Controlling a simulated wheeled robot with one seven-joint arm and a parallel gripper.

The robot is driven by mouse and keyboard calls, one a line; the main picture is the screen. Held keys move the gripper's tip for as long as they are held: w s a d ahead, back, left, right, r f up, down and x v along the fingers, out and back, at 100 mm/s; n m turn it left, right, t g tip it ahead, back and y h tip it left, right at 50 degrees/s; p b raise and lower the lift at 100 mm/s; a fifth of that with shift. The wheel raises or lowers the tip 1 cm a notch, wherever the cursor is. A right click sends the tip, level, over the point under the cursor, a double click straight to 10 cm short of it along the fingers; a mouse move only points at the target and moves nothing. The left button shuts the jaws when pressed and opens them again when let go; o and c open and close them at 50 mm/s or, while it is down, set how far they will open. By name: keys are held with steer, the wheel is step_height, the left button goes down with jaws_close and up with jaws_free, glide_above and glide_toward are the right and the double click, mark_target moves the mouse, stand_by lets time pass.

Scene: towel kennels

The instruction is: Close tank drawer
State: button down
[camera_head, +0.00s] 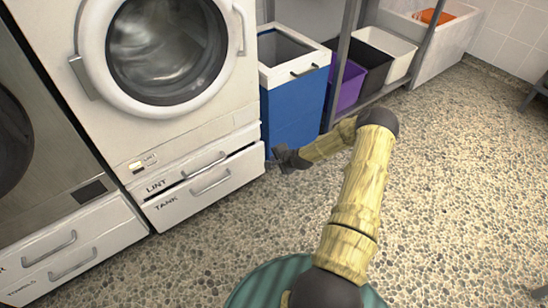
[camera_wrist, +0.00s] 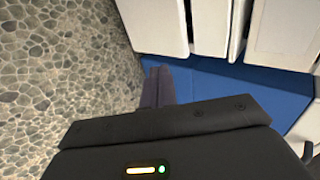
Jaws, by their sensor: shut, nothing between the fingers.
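The tank drawer (camera_head: 205,188), marked TANK, is the lower white drawer with a bar handle under the dryer. It sticks out a little, with a dark gap above it below the lint drawer (camera_head: 188,166). In the wrist view a white panel (camera_wrist: 155,28), apparently the tank drawer's end, stands out past its neighbour. My gripper (camera_head: 272,162) is at the right end of the tank drawer, low and in front of the blue bin. Its fingers show shut and empty in the wrist view (camera_wrist: 158,80), just below the panel. I cannot tell whether they touch it.
The white dryer (camera_head: 230,95) has a round door. A blue bin (camera_head: 292,112) with a white rim stands just right of the drawers. A shelf with purple (camera_head: 348,88) and black (camera_head: 375,55) bins is further right. The pebbled floor (camera_head: 455,170) is clear.

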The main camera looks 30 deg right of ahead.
steer(key=c, duration=2)
jaws_free()
steer(key=shift+a, duration=0.35)
steer(key=o, duration=0.4)
steer(key=shift+a+r, duration=0.15)
steer(key=shift+a, duration=0.05)
steer(key=shift+o, duration=0.7)
steer(key=s+a+r+n+g+p, duration=0.1)
steer(key=s+a+r+n+g, duration=0.1)
steer(key=a+r+n, duration=0.2)
step_height(320, 180, up, 2)
steer(key=shift+a+r+n+y, duration=0.15)
steer(key=shift+a+n+y, duration=0.2)
steer(key=shift+a, duration=0.45)
steer(key=s+a+r+n+g+p, duration=0.1)
steer(key=s+a+r+n, duration=0.2)
steer(key=s+r, duration=0.5)
steer(key=s+a+r+n+g+h+p, duration=0.1)
steer(key=s+a+r+n, duration=0.3)
steer(key=s+r, duration=0.5)
steer(key=s+a+r+n+g+h+p, duration=0.1)
steer(key=s+a+r+n, duration=0.3)
steer(key=s+r, duration=0.5)
steer(key=shift+a+r+g+p, duration=0.65)
steer(key=shift+a+r+g, duration=0.15)
steer(key=shift+a, duration=0.35)
steer(key=shift+s, duration=0.1)
